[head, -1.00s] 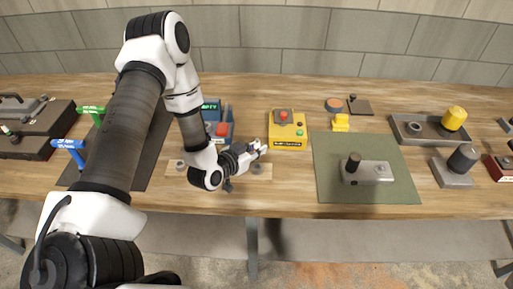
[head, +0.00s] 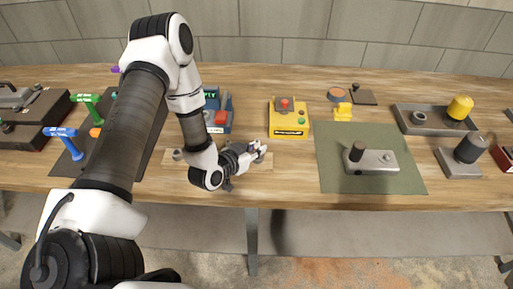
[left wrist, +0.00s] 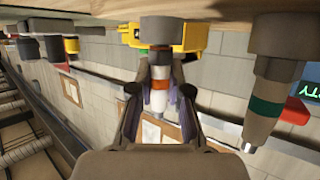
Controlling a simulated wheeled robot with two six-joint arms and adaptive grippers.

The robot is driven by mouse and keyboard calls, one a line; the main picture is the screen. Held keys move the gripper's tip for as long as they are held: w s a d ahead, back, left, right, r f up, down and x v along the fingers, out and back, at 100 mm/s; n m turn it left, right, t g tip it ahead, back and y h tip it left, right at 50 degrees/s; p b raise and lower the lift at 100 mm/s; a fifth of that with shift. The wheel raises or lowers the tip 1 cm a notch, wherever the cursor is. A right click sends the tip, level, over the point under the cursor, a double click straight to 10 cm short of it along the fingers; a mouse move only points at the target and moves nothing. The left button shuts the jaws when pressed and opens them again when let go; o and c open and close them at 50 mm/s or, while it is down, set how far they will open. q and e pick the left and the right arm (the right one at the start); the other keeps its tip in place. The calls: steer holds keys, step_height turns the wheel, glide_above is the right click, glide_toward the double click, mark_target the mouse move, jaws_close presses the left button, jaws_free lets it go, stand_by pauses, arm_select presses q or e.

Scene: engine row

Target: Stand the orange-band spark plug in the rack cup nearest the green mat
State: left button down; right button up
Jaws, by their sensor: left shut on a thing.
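My left gripper (head: 258,148) is shut on the orange-band spark plug (left wrist: 159,86), low over the right end of the pale wooden rack (head: 206,164). The left wrist view, roughly upside down, shows the orange band and white body between the fingers (left wrist: 160,90). The plug's lower end meets a dark grey cup (left wrist: 161,30); I cannot tell how deep it sits. This is the rack end nearest the green mat (head: 400,182). A green-band plug (left wrist: 266,104) stands in another cup. Another cup (head: 178,155) shows left of my wrist. My right gripper is out of view.
A yellow box with a red button (head: 289,122) stands behind the rack's right end. A blue device with a red button (head: 217,118) is behind my wrist. A metal block with a black knob (head: 373,162) lies on the mat. Bare table lies between rack and mat.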

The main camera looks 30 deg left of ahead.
arm_select(q)
steer(key=c, duration=1)
jaws_free()
steer(key=shift+c, duration=0.2)
steer(key=v, duration=0.7)
steer(key=shift+s+r, duration=0.15)
steer(key=shift+s, duration=0.15)
steer(key=shift+w, duration=0.1)
